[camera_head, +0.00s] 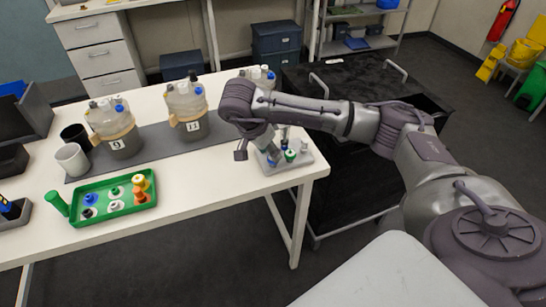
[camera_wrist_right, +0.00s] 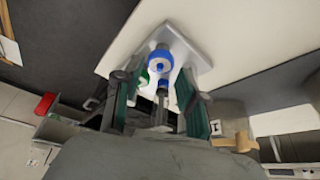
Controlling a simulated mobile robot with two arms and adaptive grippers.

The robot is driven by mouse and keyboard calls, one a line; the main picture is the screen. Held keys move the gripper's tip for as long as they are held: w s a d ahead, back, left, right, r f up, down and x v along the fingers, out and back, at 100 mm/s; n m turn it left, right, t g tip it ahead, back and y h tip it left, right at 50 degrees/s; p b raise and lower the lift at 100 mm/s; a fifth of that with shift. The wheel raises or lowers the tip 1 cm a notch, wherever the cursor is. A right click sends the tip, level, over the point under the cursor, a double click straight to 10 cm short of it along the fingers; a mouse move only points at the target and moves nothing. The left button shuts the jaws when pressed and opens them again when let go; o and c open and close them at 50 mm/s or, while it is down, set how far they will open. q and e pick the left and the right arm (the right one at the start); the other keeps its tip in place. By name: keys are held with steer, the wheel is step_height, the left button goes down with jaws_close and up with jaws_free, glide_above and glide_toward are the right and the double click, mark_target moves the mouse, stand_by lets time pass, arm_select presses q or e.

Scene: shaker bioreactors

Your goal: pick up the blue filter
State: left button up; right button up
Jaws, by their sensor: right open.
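The blue filter (camera_wrist_right: 160,62) shows in the right wrist view as a round blue piece with a pale centre, on a light grey holder (camera_wrist_right: 186,42). In the head view a bit of blue (camera_head: 273,161) shows on the same holder (camera_head: 303,167), partly hidden by my gripper. My right gripper (camera_wrist_right: 155,100) is open, its two green-lined fingers pointing toward the blue filter with nothing held between them. In the head view my right gripper (camera_head: 265,152) is over the holder at the table's right end. My left gripper is not in view.
A green-topped piece (camera_head: 290,155) stands close by on the holder. Bioreactor vessels (camera_head: 188,110) stand on a dark mat to the left. A green tray (camera_head: 100,212) with small coloured parts lies front left. The white table (camera_head: 220,190) is bare between tray and holder.

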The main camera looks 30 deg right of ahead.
steer(key=x, duration=0.3)
steer(key=shift+d+f, duration=0.15)
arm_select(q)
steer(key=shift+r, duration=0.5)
arm_select(e)
steer(key=shift+c, duration=0.2)
steer(key=c, duration=0.4)
steer(key=shift+o, duration=0.2)
steer(key=shift+w+r, duration=0.1)
steer(key=shift+r, duration=0.55)
step_height(320, 180, up, 3)
steer(key=shift+f+b, duration=0.2)
steer(key=shift+b, duration=0.2)
arm_select(q)
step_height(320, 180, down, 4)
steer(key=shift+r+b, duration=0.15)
steer(key=shift+b, duration=1.05)
arm_select(e)
steer(key=s+d+r, duration=0.7)
steer(key=s+d, duration=0.1)
steer(key=shift+d, duration=0.25)
